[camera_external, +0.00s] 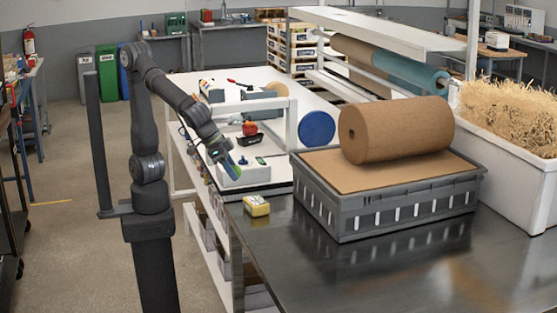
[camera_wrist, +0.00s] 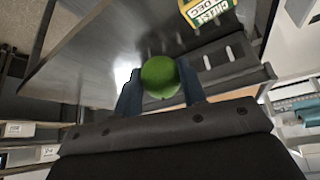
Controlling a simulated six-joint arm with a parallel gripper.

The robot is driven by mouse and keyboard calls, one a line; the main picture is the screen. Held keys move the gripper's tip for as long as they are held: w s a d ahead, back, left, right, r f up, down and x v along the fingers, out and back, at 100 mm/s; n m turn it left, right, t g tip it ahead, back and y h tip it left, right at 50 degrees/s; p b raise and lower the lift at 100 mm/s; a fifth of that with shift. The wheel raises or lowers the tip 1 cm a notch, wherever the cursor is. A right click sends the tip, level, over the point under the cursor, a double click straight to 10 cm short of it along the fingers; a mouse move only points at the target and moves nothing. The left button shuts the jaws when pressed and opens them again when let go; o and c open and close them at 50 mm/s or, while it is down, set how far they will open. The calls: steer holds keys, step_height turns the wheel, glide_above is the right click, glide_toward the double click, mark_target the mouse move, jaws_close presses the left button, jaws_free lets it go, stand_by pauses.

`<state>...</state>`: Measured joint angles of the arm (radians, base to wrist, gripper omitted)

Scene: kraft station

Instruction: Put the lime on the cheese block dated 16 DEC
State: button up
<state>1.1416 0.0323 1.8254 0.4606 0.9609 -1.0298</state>
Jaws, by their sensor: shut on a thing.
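My gripper (camera_external: 231,169) is low over the white bench's near end in the external view. In the wrist view my gripper (camera_wrist: 159,82) is shut on the round green lime (camera_wrist: 160,74), one finger on each side. The lime is hard to make out in the external view. In the wrist view the cheese block (camera_wrist: 207,9) is cut off at the top edge; "CHEESE" and "DEC" show, but the day number is unclear.
A grey crate (camera_external: 341,221) with a brown paper roll (camera_external: 395,130) on top stands right of the cheese block. The dark metal table (camera_external: 300,270) is clear in front. A blue disc (camera_external: 317,128) and a red object (camera_external: 249,128) are behind my gripper.

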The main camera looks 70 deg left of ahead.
steer(key=s+a+f, duration=0.1)
steer(key=s+a, duration=0.1)
steer(key=a, duration=0.1)
glide_above(259, 200)
steer(key=s, duration=0.2)
steer(key=f, duration=0.7)
steer(key=shift+a+f, duration=0.1)
steer(key=shift+a, duration=0.15)
steer(key=shift+w+f, duration=0.1)
steer(key=shift+f, duration=1.95)
steer(key=shift+f, duration=0.15)
steer(key=o, duration=1)
steer(key=shift+c, duration=0.2)
